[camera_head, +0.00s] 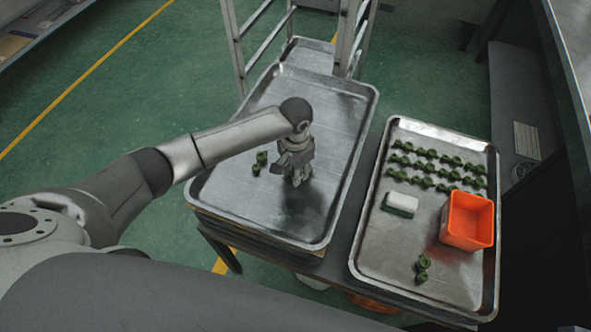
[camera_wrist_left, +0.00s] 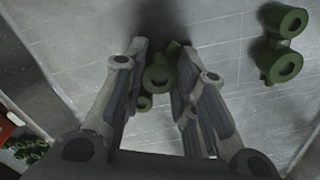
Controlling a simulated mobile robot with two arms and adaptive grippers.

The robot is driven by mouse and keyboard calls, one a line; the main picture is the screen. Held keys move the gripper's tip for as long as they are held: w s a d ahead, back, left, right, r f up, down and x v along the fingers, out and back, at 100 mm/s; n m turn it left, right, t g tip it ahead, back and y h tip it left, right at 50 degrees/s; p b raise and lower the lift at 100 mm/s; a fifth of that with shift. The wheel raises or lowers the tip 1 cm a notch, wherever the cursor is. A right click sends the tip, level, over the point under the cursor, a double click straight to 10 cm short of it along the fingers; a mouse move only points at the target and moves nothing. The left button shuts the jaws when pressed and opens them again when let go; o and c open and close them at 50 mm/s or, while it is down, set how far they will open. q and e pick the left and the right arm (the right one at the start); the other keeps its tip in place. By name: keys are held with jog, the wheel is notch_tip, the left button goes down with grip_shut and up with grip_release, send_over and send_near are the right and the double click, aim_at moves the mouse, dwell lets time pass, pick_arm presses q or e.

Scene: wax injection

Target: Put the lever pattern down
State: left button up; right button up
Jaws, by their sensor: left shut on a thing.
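My left gripper (camera_head: 297,179) is low over the left metal tray (camera_head: 327,97), pointing down. In the left wrist view the gripper (camera_wrist_left: 161,62) is shut on a dark green lever pattern (camera_wrist_left: 158,76), which has round ringed ends and sits between the fingers. The gripper hides this pattern in the head view. I cannot tell whether it touches the tray. Another green lever pattern (camera_head: 261,158) lies on the tray just left of the gripper; it also shows at the upper right of the left wrist view (camera_wrist_left: 283,62). My right gripper is not in view.
The right metal tray (camera_head: 373,250) holds rows of green patterns (camera_head: 437,168), a white block with a green base (camera_head: 401,204), an orange box (camera_head: 468,220) and a few loose green pieces (camera_head: 422,269). A metal rack (camera_head: 346,45) stands behind the left tray. The left tray's far part is clear.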

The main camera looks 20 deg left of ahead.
pick_arm(q)
jog(key=o, duration=0.9)
jog(key=shift+f, duration=0.1)
notch_tip(320, 180, up, 12)
jog(key=shift+r, duration=0.2)
jog(key=shift+s+f, duration=0.1)
dwell(0.4)
